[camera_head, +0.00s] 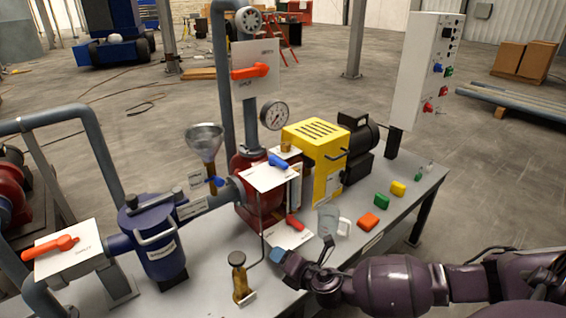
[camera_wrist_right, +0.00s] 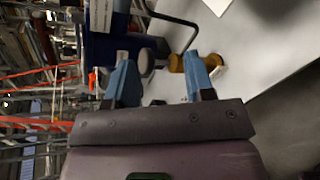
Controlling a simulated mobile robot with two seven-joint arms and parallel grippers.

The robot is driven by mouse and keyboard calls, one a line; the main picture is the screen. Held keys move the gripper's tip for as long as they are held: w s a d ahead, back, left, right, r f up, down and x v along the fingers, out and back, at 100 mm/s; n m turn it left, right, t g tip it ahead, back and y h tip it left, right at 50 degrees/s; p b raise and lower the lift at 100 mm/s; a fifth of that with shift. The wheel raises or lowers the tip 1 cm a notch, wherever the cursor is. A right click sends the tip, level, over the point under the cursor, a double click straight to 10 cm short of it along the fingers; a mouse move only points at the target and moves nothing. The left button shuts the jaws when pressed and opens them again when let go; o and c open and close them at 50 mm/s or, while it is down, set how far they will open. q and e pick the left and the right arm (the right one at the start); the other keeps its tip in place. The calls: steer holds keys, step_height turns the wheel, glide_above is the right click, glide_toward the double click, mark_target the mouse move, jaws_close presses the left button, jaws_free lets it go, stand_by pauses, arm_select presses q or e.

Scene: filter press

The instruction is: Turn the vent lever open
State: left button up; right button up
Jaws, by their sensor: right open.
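A blue lever (camera_head: 279,162) sits on a white plate on top of the red pump housing, and a red lever (camera_head: 294,222) is on a lower white plate. Their labels are too small to read, so I cannot tell surely which is the vent lever. My right gripper (camera_head: 284,260) is at the table's front, below and apart from both levers. It is open and empty. In the right wrist view its two blue fingers (camera_wrist_right: 160,72) are spread. A brass knobbed fitting (camera_wrist_right: 180,63) shows beyond them; it also stands left of the gripper in the head view (camera_head: 239,275). My left gripper is not in view.
A blue strainer (camera_head: 160,250) and an orange lever (camera_head: 52,247) are at left. Another orange lever (camera_head: 250,71), a gauge (camera_head: 273,115) and a funnel (camera_head: 205,140) rise behind.

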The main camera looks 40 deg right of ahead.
mark_target(287, 167)
steer(key=w+d+r+n+t+p, duration=0.1)
steer(key=w+d+r+n+t, duration=0.1)
steer(key=w+d+r+n, duration=0.35)
steer(key=w+d+r+n+t, duration=0.25)
steer(key=d+r+n, duration=0.35)
steer(key=d+r, duration=0.3)
steer(key=shift+g, duration=0.45)
steer(key=w, duration=0.3)
steer(key=w+a, duration=0.1)
steer(key=w, duration=0.3)
steer(key=w+a+r, duration=0.1)
steer(key=w, duration=0.3)
steer(key=shift+a+b, duration=0.1)
steer(key=shift+b, duration=0.2)
steer(key=shift+s, duration=0.1)
steer(key=shift+r, duration=0.1)
jaws_close()
